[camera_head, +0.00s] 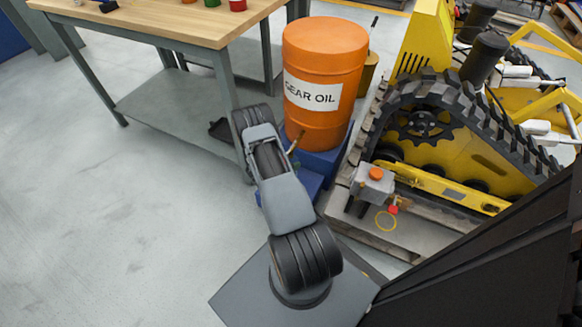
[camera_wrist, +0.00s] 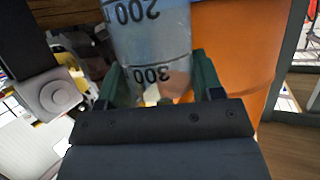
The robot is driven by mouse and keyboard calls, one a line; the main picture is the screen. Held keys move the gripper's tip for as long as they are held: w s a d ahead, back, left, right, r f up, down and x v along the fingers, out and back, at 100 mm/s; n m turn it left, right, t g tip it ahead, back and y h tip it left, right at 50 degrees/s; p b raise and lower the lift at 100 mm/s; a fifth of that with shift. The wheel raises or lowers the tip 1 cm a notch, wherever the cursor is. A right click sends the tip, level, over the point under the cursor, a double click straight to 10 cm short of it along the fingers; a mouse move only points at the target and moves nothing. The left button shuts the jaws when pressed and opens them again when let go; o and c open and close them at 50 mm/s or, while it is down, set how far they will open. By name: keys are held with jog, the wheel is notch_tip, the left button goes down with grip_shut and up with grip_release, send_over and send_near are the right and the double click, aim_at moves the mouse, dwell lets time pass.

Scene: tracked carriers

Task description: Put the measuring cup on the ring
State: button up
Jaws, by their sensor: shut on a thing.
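The measuring cup (camera_wrist: 150,40) is clear, with black markings 200 and 300 that read upside down in the wrist view. My gripper (camera_wrist: 160,90) is shut on it, with a dark green finger on each side of the cup. The cup's far end runs out of the top of the wrist view. I cannot make out the cup or my gripper in the head view; my arm hides that area. A thin yellow ring (camera_head: 376,222) lies at the lower right in the head view, below a small grey box (camera_head: 373,184) with an orange cap.
An orange gear oil drum (camera_head: 325,65) stands on a blue base (camera_head: 318,163); it also fills the right of the wrist view (camera_wrist: 235,60). A yellow tracked carrier (camera_head: 440,140) stands at right. A wooden-topped workbench (camera_head: 180,22) is at upper left. The left floor is clear.

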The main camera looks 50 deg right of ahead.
jog(key=shift+d+f+b, duration=0.1)
jog(key=shift+f+b, duration=0.8)
jog(key=shift+f, duration=0.85)
jog(key=shift+f, duration=0.2)
jog(key=o, duration=1.2)
jog(key=shift+c, duration=0.2)
